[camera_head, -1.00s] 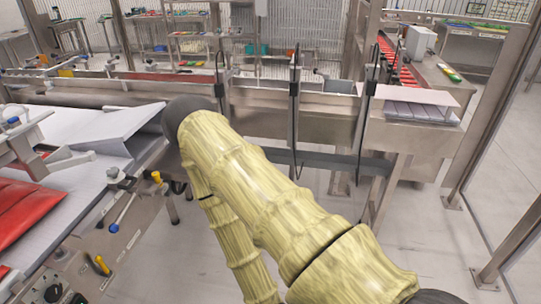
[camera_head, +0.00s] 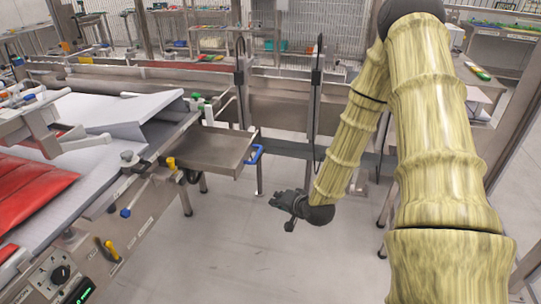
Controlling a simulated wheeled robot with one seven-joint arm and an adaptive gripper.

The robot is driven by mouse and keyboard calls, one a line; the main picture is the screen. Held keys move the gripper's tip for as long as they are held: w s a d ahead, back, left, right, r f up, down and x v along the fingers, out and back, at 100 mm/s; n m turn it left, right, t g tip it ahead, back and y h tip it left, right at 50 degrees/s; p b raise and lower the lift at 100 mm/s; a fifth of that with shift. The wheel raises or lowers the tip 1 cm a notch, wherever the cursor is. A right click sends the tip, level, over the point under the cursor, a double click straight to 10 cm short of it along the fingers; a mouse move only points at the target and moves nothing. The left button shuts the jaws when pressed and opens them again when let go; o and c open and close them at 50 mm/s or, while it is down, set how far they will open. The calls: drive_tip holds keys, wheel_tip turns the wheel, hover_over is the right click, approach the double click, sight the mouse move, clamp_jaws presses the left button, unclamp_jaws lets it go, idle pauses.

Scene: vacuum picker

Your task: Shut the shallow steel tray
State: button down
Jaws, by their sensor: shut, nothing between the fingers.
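The shallow steel tray (camera_head: 207,147) stands pulled out from the right side of the machine at the left. It is flat with low rims and looks empty. A blue handle (camera_head: 254,154) is on its right end. My gripper (camera_head: 278,203) is dark and hangs below and to the right of the tray, apart from it and from the handle. It is small in the picture and is shut on nothing. My arm fills the right side of the view.
The machine with red sheets (camera_head: 30,190) and a white sheet (camera_head: 110,118) takes up the left. A yellow-tipped lever (camera_head: 171,163) sits near the tray. A steel conveyor frame (camera_head: 285,100) runs behind. The grey floor (camera_head: 225,255) in the middle is clear.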

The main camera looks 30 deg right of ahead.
drive_tip(key=w+d+r+m+t+h+b, duration=0.1)
drive_tip(key=w+d+r+m+t, duration=0.15)
drive_tip(key=d+r, duration=0.25)
drive_tip(key=w+d+r+m+t+b, duration=0.1)
drive_tip(key=d+r+m+t, duration=0.15)
drive_tip(key=d+r, duration=0.2)
drive_tip(key=w+f, duration=0.2)
drive_tip(key=w, duration=1.1)
drive_tip(key=shift+a+f+m+p, duration=0.2)
drive_tip(key=shift+a+m+p, duration=0.1)
drive_tip(key=shift+a, duration=0.15)
drive_tip(key=shift+w+h, duration=0.15)
drive_tip(key=shift+h, duration=0.15)
